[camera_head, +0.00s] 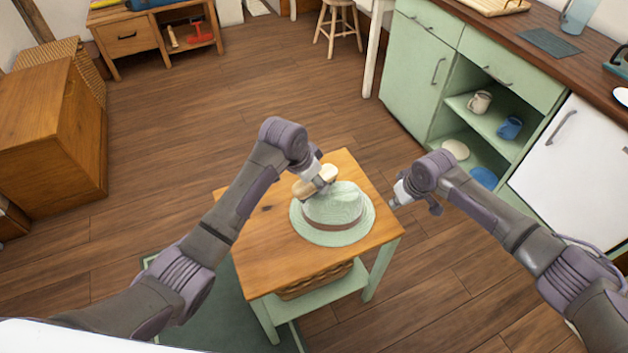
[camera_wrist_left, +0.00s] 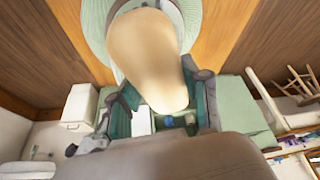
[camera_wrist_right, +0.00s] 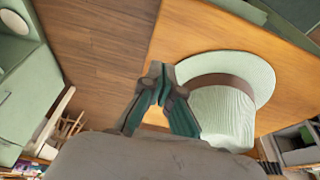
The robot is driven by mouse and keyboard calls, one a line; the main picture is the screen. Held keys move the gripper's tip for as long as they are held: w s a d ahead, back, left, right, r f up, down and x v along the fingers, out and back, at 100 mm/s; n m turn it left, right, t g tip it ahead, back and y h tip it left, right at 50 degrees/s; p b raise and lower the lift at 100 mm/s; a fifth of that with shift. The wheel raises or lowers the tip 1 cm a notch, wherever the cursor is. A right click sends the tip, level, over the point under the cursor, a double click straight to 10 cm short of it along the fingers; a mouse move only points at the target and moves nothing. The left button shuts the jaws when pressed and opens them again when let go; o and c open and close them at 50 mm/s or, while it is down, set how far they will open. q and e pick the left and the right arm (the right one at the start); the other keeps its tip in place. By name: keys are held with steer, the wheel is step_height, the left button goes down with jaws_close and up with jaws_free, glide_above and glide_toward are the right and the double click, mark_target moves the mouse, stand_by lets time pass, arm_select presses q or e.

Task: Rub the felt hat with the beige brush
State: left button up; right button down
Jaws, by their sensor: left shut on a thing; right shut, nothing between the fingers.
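The felt hat (camera_head: 334,208), pale green with a brown band, sits brim down on the small wooden table (camera_head: 262,256). It also shows in the right wrist view (camera_wrist_right: 226,104). My left gripper (camera_head: 318,180) is shut on the beige brush (camera_head: 305,187) at the hat's upper left side. In the left wrist view the brush (camera_wrist_left: 148,50) covers part of the hat (camera_wrist_left: 188,18); whether they touch is unclear. My right gripper (camera_head: 397,201) is shut and empty, just right of the table. It also shows in the right wrist view (camera_wrist_right: 156,80), beside the hat's brim.
A basket (camera_head: 315,281) sits on the table's lower shelf. Green cabinets (camera_head: 415,65) with mugs on open shelves stand at the right. A wooden chest (camera_head: 50,140) is at the left. A green rug (camera_head: 215,310) lies under the table. Open floor lies behind the table.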

mark_target(333, 190)
arm_select(q)
steer(key=shift+f, duration=0.9)
steer(key=shift+d, duration=0.1)
steer(key=shift+w+d+r, duration=0.1)
steer(key=shift+w+d, duration=0.1)
steer(key=shift+d, duration=1.65)
steer(key=shift+a, duration=0.1)
steer(key=shift+s+a+f, duration=0.1)
steer(key=shift+a+f, duration=0.05)
steer(key=shift+a, duration=0.5)
steer(key=shift+s+a+f, duration=0.1)
steer(key=shift+s+a, duration=0.05)
steer(key=shift+a, duration=0.5)
steer(key=shift+s+a+f, duration=0.1)
steer(key=shift+a+f, duration=0.05)
steer(key=shift+a, duration=0.5)
arm_select(e)
steer(key=shift+d, duration=0.1)
